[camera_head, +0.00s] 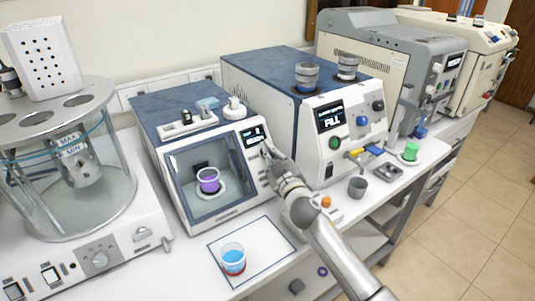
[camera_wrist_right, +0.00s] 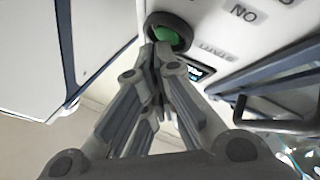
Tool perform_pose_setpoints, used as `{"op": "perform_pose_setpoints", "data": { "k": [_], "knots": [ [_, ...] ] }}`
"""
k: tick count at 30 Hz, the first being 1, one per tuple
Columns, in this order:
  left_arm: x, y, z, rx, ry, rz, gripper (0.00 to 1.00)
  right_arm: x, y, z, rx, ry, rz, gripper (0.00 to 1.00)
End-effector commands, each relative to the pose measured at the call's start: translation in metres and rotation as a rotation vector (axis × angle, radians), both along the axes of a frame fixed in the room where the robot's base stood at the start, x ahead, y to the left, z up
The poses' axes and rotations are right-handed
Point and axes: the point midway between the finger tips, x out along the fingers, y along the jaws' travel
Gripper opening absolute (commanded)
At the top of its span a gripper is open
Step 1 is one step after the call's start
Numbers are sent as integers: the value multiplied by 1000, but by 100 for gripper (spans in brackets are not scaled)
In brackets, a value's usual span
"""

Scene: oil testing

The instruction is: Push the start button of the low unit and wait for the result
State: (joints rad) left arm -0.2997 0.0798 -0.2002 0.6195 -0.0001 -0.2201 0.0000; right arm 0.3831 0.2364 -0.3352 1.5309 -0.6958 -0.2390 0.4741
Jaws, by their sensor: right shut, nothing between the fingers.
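The low unit (camera_head: 215,215) is a white and blue box with a glass door and a dark display (camera_head: 254,136) at the upper right of its front. A cup of purple liquid (camera_head: 208,180) stands behind its door. My right gripper (camera_head: 268,153) is shut and empty, with its fingertips at the unit's button panel. In the right wrist view the shut fingertips (camera_wrist_right: 160,52) are at the lower edge of a round green button (camera_wrist_right: 166,34) with a dark ring. I cannot tell whether they touch it. The gripper hides part of the panel. My left gripper is not in view.
A cup of blue liquid (camera_head: 232,258) stands on a white mat in front of the unit. A glass bath (camera_head: 75,175) stands at the left.

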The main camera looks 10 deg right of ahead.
Motion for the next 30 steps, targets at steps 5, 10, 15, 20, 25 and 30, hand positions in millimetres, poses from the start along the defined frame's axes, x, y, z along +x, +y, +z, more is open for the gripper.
{"op": "perform_pose_setpoints", "data": {
  "k": [5, 10, 15, 20, 25, 30],
  "knots": [
    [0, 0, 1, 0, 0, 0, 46, 0, 0, 0, 0, 0, 0, 0],
    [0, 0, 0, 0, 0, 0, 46, 0, 0, -1, 0, 1, -1, 0],
    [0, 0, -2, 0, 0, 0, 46, 2, 0, -2, -1, 1, -1, 0],
    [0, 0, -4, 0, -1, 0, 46, 3, 1, -3, -1, 1, -1, 0],
    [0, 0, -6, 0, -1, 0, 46, 5, 1, -5, 0, 2, -1, 0],
    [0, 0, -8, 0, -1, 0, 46, 6, 2, -6, 0, 1, -1, 0]
  ]
}}
